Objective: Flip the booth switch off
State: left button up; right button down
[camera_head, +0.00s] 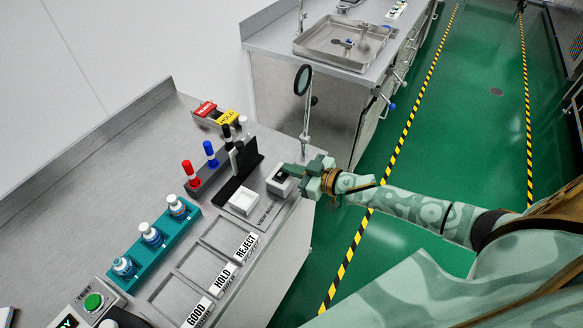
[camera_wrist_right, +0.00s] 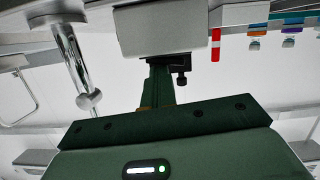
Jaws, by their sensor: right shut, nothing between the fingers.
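A small light-grey switch box (camera_head: 279,187) with a dark top sits at the bench's right edge, by a label that seems to read "VIEW BOOTH". My right gripper (camera_head: 284,168) is shut and empty, its fingertips at the top of this box. Contact and the switch lever's position cannot be told. In the right wrist view the shut fingers (camera_wrist_right: 160,85) point at a pale grey box (camera_wrist_right: 161,32), with a small black part (camera_wrist_right: 182,78) beside them. My left gripper is not in view.
A magnifier on a stand (camera_head: 306,110) rises close behind my right gripper. A black rack (camera_head: 238,168) and white dish (camera_head: 243,202) stand left of it. Red and blue markers (camera_head: 191,174), a teal vial rack (camera_head: 153,247) and labelled trays are further left. Green floor lies right.

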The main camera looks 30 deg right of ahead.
jog(key=shift+r+p, duration=0.35)
jog(key=shift+p, duration=0.05)
jog(key=s+d+r+p, duration=0.4)
jog(key=s+d+r, duration=0.1)
jog(key=s+d, duration=0.1)
jog(key=shift+s+r, duration=0.3)
jog(key=shift+s, duration=0.6)
